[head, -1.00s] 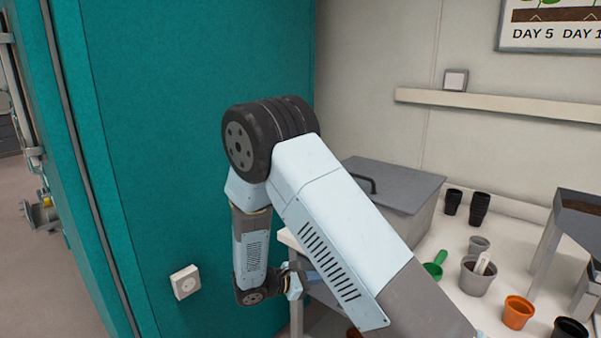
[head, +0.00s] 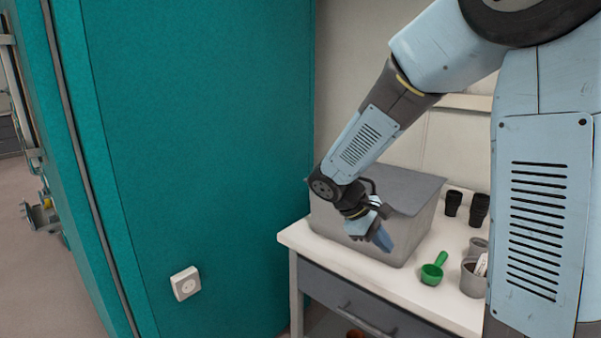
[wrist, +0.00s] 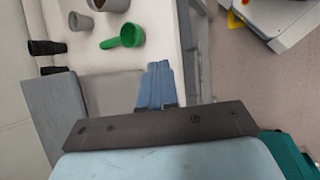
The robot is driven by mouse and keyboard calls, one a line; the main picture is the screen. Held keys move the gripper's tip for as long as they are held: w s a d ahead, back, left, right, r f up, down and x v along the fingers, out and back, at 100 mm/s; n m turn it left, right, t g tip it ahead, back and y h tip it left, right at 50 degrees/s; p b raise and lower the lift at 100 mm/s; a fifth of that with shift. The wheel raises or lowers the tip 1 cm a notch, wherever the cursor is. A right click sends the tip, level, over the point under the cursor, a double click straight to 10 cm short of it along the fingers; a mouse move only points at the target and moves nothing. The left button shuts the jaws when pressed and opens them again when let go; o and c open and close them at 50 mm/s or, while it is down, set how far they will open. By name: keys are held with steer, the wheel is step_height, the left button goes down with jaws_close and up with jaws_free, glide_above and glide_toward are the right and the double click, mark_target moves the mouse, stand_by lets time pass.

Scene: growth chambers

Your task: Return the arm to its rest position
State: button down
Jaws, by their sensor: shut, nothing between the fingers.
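My arm crosses the right half of the head view, its elbow high and its forearm sloping down to the left. My gripper (head: 381,238) points downward in front of the lidded grey bin (head: 350,232) on the white bench, with the bin behind it in the picture. In the wrist view the two blue fingers of my gripper (wrist: 157,72) lie together and hold nothing. I cannot tell the exact gap between the gripper and the bin.
A green scoop (head: 433,268), a grey pot (head: 473,278) and black pots (head: 453,203) stand on the bench (head: 300,238) right of the bin. A teal wall (head: 200,130) with a white socket (head: 185,283) is at left. Floor shows beyond the bench edge in the wrist view.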

steer(key=s+d+r+m+t+y, duration=0.2)
steer(key=s+r+m+y, duration=0.1)
steer(key=s+r, duration=0.4)
steer(key=s+d+r+m+t+y, duration=0.2)
steer(key=s+r+m, duration=0.4)
steer(key=s, duration=0.4)
steer(key=shift+s+d+r+t+y, duration=0.2)
steer(key=shift+r+t+y, duration=0.15)
steer(key=shift+t+y, duration=0.65)
